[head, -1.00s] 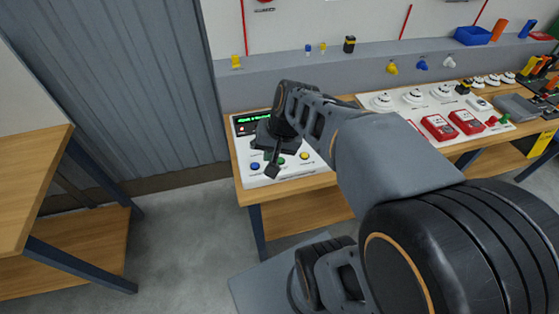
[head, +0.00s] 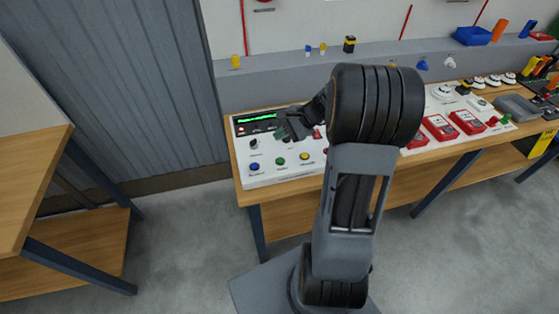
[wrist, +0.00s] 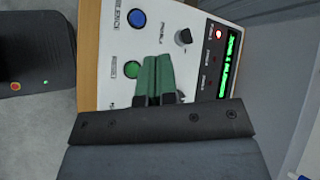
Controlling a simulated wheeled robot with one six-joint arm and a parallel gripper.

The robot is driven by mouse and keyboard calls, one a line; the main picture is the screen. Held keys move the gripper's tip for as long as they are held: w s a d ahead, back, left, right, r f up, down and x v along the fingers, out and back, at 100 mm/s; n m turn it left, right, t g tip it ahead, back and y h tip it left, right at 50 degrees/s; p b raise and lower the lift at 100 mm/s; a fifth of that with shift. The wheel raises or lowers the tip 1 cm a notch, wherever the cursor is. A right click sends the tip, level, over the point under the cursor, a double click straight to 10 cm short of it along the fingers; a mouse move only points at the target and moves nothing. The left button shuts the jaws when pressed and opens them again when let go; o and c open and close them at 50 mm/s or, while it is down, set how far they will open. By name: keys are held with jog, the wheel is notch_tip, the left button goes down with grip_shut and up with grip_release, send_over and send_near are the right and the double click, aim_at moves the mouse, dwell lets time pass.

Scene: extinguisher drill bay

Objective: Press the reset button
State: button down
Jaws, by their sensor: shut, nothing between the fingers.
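The white control panel (head: 320,171) stands on the wooden bench in the head view. Its green button (head: 280,161) sits between a blue button (head: 254,166) and a yellow button (head: 304,156). In the wrist view the green button (wrist: 131,69) has a small label that seems to read "RESET"; the blue one (wrist: 137,19) is labelled "SILENCE". My gripper (head: 282,134) is shut and empty, behind the green button in the head view. In the wrist view its green fingertips (wrist: 157,60) appear just right of that button, partly overlapping its edge. Their height above the panel is unclear. The yellow button is hidden there.
A dark knob (head: 253,143) and a lit green display (head: 255,120) are on the panel. Red boxes (head: 468,122) and white round devices stand farther right on the bench. A grey ledge (head: 270,80) runs behind. The floor at front left is clear.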

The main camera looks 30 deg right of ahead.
aim_at(281, 162)
notch_tip(281, 162, down, 9)
jog(key=b, duration=0.6)
jog(key=shift+r+b, duration=0.1)
jog(key=shift+b, duration=0.3)
dwell(1.8)
jog(key=shift+f+b, duration=0.35)
jog(key=shift+f, duration=0.05)
jog(key=shift+f+b, duration=0.4)
jog(key=shift+f, duration=0.05)
dwell(0.5)
jog(key=shift+r, duration=0.1)
dwell(0.3)
jog(key=shift+r+p, duration=0.65)
jog(key=shift+r, duration=0.15)
jog(key=shift+r, duration=0.1)
